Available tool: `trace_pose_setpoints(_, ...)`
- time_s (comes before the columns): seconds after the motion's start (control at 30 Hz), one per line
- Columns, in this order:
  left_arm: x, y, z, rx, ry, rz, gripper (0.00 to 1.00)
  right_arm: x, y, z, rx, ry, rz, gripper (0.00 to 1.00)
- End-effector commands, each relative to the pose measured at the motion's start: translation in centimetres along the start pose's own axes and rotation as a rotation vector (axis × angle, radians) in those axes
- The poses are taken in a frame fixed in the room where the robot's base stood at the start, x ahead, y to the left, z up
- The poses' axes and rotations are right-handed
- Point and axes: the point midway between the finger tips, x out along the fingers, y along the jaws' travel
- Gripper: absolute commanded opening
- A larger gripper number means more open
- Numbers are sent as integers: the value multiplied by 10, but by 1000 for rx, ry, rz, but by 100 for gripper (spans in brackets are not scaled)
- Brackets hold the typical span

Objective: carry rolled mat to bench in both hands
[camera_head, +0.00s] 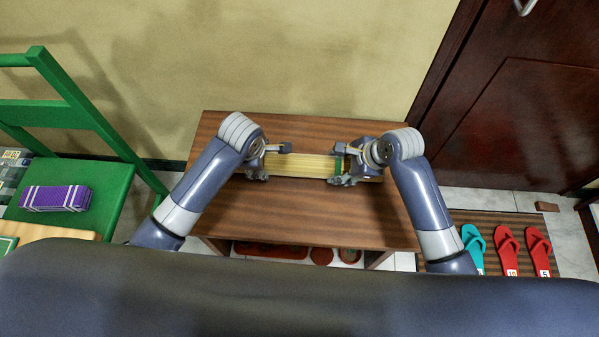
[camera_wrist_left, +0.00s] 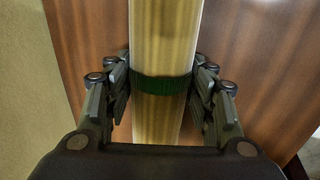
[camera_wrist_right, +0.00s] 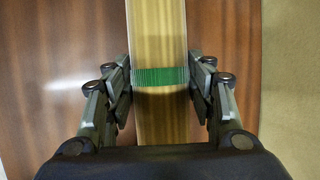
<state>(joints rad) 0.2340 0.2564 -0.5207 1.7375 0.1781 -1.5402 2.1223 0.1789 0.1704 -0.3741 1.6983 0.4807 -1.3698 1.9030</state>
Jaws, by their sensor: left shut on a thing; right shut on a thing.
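The rolled mat (camera_head: 300,165) is a long pale yellow roll with green bands. It lies level, left to right, over the brown wooden bench (camera_head: 310,215); I cannot tell whether it touches the top. My left gripper (camera_head: 268,162) is shut on the mat near its left end. In the left wrist view the fingers (camera_wrist_left: 161,92) sit either side of the mat (camera_wrist_left: 165,40) at a green band. My right gripper (camera_head: 345,165) is shut on the mat near its right end, and the right wrist view shows its fingers (camera_wrist_right: 160,85) at another green band on the mat (camera_wrist_right: 158,35).
A green chair (camera_head: 115,190) with a purple striped bundle (camera_head: 55,198) stands at the left. Turquoise (camera_head: 473,243) and red flip-flops (camera_head: 507,250) lie on a striped floor mat (camera_head: 485,222) at the right. A wall is behind the bench; a dark door (camera_head: 525,100) is at back right.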

Motion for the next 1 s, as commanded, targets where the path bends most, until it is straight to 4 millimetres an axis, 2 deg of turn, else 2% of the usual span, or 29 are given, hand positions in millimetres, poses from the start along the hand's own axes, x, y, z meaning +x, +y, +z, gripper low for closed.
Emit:
trace_pose_setpoints(0.03, 5, -1, 1, 0, -2, 2, 11, 5, 2, -1, -1, -2, -1, 12)
trace_pose_setpoints(0.07, 5, -1, 1, 0, -2, 1, 53, 5, 2, -1, 0, -1, 0, 53)
trace_pose_setpoints(0.13, 3, -1, 1, 0, -1, 1, 69, 3, 1, -1, 0, -1, 0, 69)
trace_pose_setpoints(0.17, 3, -1, 0, 0, -1, 1, 71, 3, 1, -1, 0, -1, 0, 71)
trace_pose_setpoints(0.57, -2, 0, 1, 0, -2, 2, 71, 2, 1, -1, 0, 0, 0, 71)
trace_pose_setpoints(0.77, -31, 0, 1, -1, -4, 4, 71, 2, 1, -1, 0, 0, 0, 71)
trace_pose_setpoints(1.0, -83, 0, 1, -1, -4, 5, 71, 2, 1, -1, 0, 0, 0, 71)
